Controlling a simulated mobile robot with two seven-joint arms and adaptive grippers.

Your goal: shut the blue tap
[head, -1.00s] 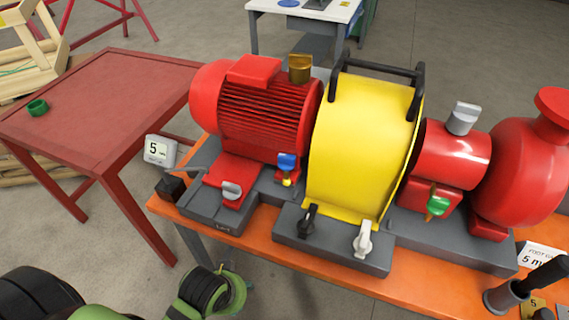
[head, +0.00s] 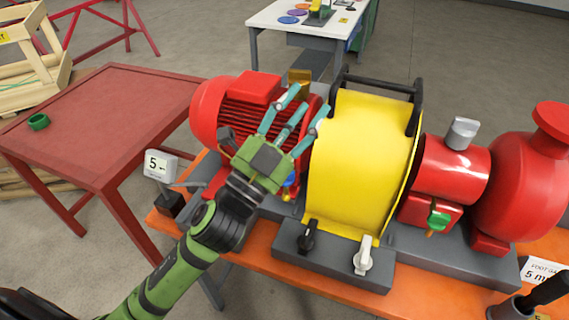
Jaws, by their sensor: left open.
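The blue tap (head: 290,180) is on the pump skid, between the red finned motor (head: 252,104) and the yellow guard (head: 365,160). Only a small part of it shows, just past the lower right side of my left gripper's palm, and its handle is mostly hidden. My left gripper (head: 308,104) is open and empty, its teal fingers spread over the motor's right side and the guard's left edge. I cannot tell whether it touches anything. My right gripper is not in view.
A gauge reading 5 (head: 160,165) stands at the left. The red table (head: 100,120) holds a green ring (head: 39,121).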

